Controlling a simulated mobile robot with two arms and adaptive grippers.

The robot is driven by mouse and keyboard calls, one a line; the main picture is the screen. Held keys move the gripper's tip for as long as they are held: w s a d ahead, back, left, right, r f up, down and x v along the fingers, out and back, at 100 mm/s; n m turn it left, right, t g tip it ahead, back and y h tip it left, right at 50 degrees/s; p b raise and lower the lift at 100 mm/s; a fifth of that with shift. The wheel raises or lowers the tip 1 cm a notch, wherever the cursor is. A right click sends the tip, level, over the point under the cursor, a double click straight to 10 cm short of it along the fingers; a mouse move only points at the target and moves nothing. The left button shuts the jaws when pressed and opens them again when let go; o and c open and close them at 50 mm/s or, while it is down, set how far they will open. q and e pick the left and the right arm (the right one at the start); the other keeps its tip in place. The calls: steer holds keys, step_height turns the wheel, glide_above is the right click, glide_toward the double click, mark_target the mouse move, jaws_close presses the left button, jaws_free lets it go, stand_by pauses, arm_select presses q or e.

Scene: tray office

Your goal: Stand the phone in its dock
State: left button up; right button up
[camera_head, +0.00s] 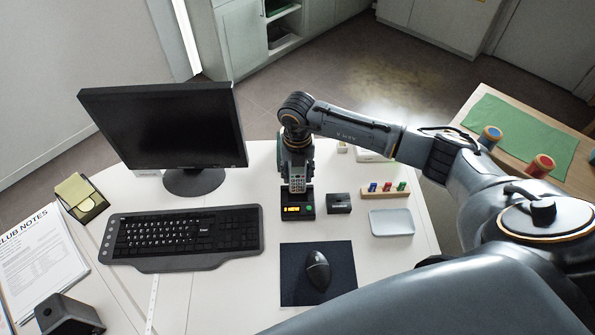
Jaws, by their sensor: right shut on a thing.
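The phone (297,184) is a small dark handset with a light keypad facing the camera. My right gripper (297,166) points down and is shut on its upper part, which the fingers hide. The phone looks upright. The dock (306,214), a black base with a lit orange display and a green button, stands on the desk directly below it. The phone's lower end meets the back of the dock in the picture; I cannot tell whether it sits in the slot or hovers just above. My left gripper is not in view.
A monitor (162,125) and keyboard (185,234) stand left of the dock. A dark box (339,204), a peg rack (384,190) and a grey tray (391,222) are to its right. A mouse (317,270) lies on a dark mat (341,262) in front.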

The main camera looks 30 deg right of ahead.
mark_target(297, 184)
step_height(297, 184, down, 2)
steer(key=shift+f+b, duration=0.2)
steer(key=shift+b, duration=0.55)
steer(key=shift+f+b, duration=0.9)
steer(key=shift+f, duration=0.3)
steer(key=o, duration=1.4)
step_height(297, 184, up, 12)
